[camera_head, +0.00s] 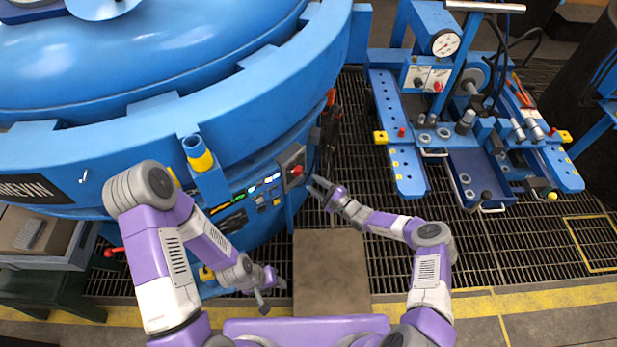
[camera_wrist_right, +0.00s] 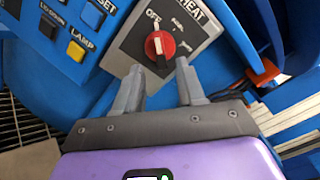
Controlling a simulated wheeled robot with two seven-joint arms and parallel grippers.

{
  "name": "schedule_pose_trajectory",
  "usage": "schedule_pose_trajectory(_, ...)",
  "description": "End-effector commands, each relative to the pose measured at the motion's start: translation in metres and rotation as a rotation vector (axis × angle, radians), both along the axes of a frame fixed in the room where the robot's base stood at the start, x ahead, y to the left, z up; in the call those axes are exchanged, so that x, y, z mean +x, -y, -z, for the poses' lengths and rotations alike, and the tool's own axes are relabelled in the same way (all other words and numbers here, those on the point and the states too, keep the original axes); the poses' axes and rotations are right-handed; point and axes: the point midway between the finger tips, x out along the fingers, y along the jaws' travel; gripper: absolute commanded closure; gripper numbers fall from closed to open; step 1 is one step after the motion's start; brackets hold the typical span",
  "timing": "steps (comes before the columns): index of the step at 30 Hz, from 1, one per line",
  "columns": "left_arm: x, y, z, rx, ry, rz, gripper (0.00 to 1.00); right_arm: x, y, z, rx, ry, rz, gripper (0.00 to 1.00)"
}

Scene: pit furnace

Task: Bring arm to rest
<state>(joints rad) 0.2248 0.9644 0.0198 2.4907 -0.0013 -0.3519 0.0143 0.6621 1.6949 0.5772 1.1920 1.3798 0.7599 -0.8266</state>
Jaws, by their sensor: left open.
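My right gripper (camera_head: 318,188) is near the furnace's control panel, just right of and below the red knob (camera_head: 296,170). In the right wrist view, my right gripper (camera_wrist_right: 160,72) has its two fingers apart with nothing between them. The red and black knob (camera_wrist_right: 160,46) is just beyond the fingertips, on a grey HEAT plate with an OFF mark. Its black pointer end faces down. Touch between fingers and knob does not show. My left gripper (camera_head: 274,287) is low in front of the furnace, empty and open, its fingers small in view.
The blue furnace (camera_head: 250,95) fills the upper left, with lit buttons (camera_head: 263,187) on its panel. A blue machine with a gauge (camera_head: 445,42) stands at the right on the grating. A brown plate (camera_head: 331,265) lies between my arms.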

Motion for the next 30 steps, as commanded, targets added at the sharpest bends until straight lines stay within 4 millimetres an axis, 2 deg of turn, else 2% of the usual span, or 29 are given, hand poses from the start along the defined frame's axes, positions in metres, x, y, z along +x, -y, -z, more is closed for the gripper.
schedule_pose_trajectory(3, 0.000, 0.000, -0.006, 0.000, 0.000, 0.000, 0.57, -0.010, 0.012, -0.001, 0.000, -0.001, 0.002, 0.61)
schedule_pose_trajectory(6, 0.000, 0.000, -0.007, 0.000, 0.000, 0.000, 0.57, -0.015, 0.016, -0.001, 0.000, 0.000, 0.000, 0.61)
schedule_pose_trajectory(23, 0.000, 0.000, -0.006, 0.000, 0.000, 0.000, 0.57, -0.016, 0.017, 0.000, -0.001, -0.001, -0.002, 0.61)
schedule_pose_trajectory(26, 0.000, 0.000, -0.006, 0.000, 0.000, 0.000, 0.57, -0.023, 0.008, 0.001, -0.019, -0.012, -0.040, 0.61)
schedule_pose_trajectory(29, 0.000, 0.000, -0.006, 0.000, 0.000, 0.000, 0.57, -0.045, -0.015, 0.005, -0.078, -0.051, -0.149, 0.61)
schedule_pose_trajectory(30, 0.000, 0.000, -0.006, 0.000, 0.000, 0.000, 0.57, -0.060, -0.027, 0.008, -0.117, -0.074, -0.213, 0.61)
